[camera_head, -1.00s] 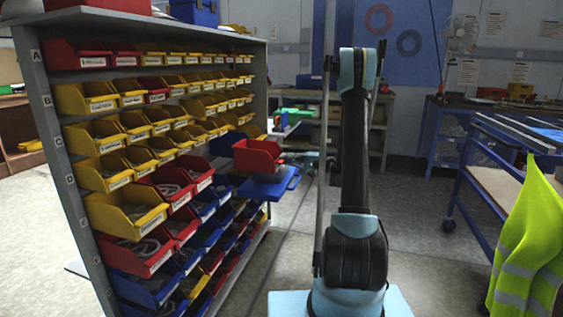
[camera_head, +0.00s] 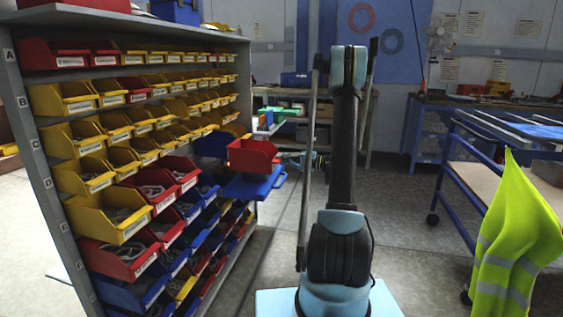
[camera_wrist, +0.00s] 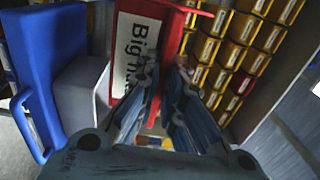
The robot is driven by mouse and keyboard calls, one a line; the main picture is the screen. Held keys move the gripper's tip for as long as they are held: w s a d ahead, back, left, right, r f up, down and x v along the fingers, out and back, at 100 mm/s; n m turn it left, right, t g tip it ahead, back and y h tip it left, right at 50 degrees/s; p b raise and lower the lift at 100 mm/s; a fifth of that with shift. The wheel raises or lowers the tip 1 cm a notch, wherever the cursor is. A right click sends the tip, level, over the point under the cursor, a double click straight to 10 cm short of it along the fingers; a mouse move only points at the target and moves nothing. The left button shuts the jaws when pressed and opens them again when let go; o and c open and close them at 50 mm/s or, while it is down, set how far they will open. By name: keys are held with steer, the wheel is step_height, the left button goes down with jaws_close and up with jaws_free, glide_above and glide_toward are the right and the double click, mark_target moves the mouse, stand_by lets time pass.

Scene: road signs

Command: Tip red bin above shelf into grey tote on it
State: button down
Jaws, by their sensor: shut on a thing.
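The red bin (camera_head: 253,155) shows in the head view at the right end of the bin rack, above a blue flat-looking object. In the wrist view the red bin (camera_wrist: 184,38) fills the top centre, with a white label reading "Big n…", partly covered. My gripper (camera_wrist: 160,88) is shut on the bin near this labelled side. The bin's inside is hidden in the wrist view.
The rack (camera_head: 55,160) with many yellow, red and blue bins stands close on the left. The blue object (camera_head: 257,186) sticks out from its right end. A blue-framed trolley (camera_head: 452,185) with a yellow vest (camera_head: 507,235) stands right.

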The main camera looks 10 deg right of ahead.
steer(key=w+d+r+n+t+h, duration=0.25)
steer(key=w+t+h, duration=0.7)
steer(key=w, duration=0.75)
steer(key=s+a+n, duration=0.1)
steer(key=a+n, duration=0.1)
steer(key=n, duration=0.2)
steer(key=s+a+n, duration=0.1)
steer(key=a+n, duration=0.1)
steer(key=n, duration=0.3)
steer(key=s+a+n, duration=0.1)
steer(key=a+n, duration=0.1)
steer(key=n, duration=0.3)
steer(key=shift+a+f+n, duration=0.1)
steer(key=shift+f+n, duration=0.15)
steer(key=shift+f, duration=0.05)
stand_by(0.4)
steer(key=shift+r, duration=0.15)
stand_by(0.6)
